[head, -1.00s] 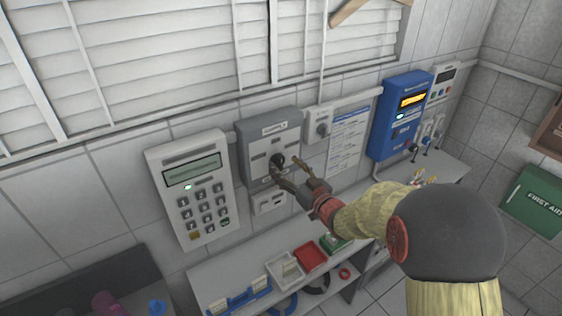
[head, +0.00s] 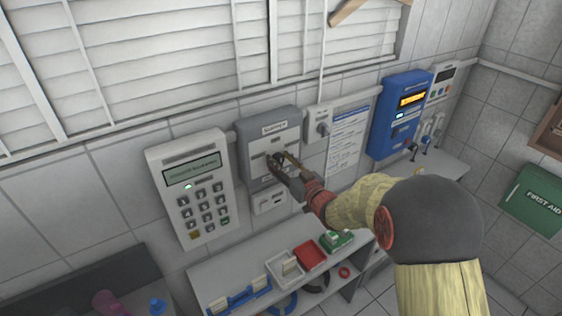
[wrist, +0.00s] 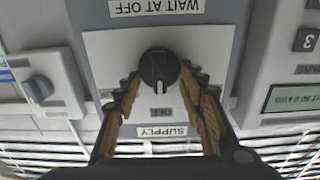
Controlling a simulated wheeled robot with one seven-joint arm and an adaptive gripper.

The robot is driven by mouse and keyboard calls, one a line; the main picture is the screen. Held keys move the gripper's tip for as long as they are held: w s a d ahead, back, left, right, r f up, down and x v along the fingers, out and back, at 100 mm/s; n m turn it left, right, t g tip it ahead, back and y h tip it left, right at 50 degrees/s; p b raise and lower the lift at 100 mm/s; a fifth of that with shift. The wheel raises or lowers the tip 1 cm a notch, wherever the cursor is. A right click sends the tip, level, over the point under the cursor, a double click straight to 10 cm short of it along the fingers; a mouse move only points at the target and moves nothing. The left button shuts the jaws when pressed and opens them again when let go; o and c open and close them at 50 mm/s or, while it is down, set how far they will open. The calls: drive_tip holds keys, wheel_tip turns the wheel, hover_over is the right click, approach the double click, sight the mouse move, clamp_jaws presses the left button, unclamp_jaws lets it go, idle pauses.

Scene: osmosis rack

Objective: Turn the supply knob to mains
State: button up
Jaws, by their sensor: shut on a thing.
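The supply knob (wrist: 158,67) is black and round with a raised grip bar, on a pale plate (wrist: 108,48) of the grey supply box (head: 262,133). In the wrist view the picture is upside down, and the bar lies roughly in line with the "OFF" label (wrist: 158,114), above the "SUPPLY" label (wrist: 161,131). My gripper (wrist: 160,76) is shut on the knob, one finger on each side. In the head view my gripper (head: 277,164) covers most of the knob. Labels beside the knob are hidden by the fingers.
A keypad panel (head: 190,190) stands just left of the supply box. A small switch with a grey knob (head: 322,130) is to its right, then a blue unit (head: 382,130). A shelf with a red tray (head: 309,254) lies below.

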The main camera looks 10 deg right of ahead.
drive_tip(key=c, duration=0.5)
drive_tip(key=shift+f+n+b, duration=0.1)
drive_tip(key=shift+n+b, duration=0.2)
drive_tip(key=shift+b, duration=0.35)
drive_tip(key=n+b, duration=0.1)
drive_tip(key=b, duration=0.1)
drive_tip(key=n+b, duration=0.1)
drive_tip(key=b, duration=0.1)
drive_tip(key=n+b, duration=0.1)
drive_tip(key=b, duration=0.1)
drive_tip(key=shift+a+f+n+b, duration=0.25)
drive_tip(key=shift+n+b, duration=0.05)
drive_tip(key=n+b, duration=0.2)
drive_tip(key=b, duration=0.1)
drive_tip(key=n+b, duration=0.3)
drive_tip(key=b, duration=0.1)
drive_tip(key=n+b, duration=0.2)
drive_tip(key=b, duration=0.2)
drive_tip(key=shift+s+a+n, duration=0.15)
drive_tip(key=shift+a+n, duration=0.15)
drive_tip(key=shift+b, duration=0.45)
drive_tip(key=o, duration=1.2)
drive_tip(key=shift+c, duration=0.2)
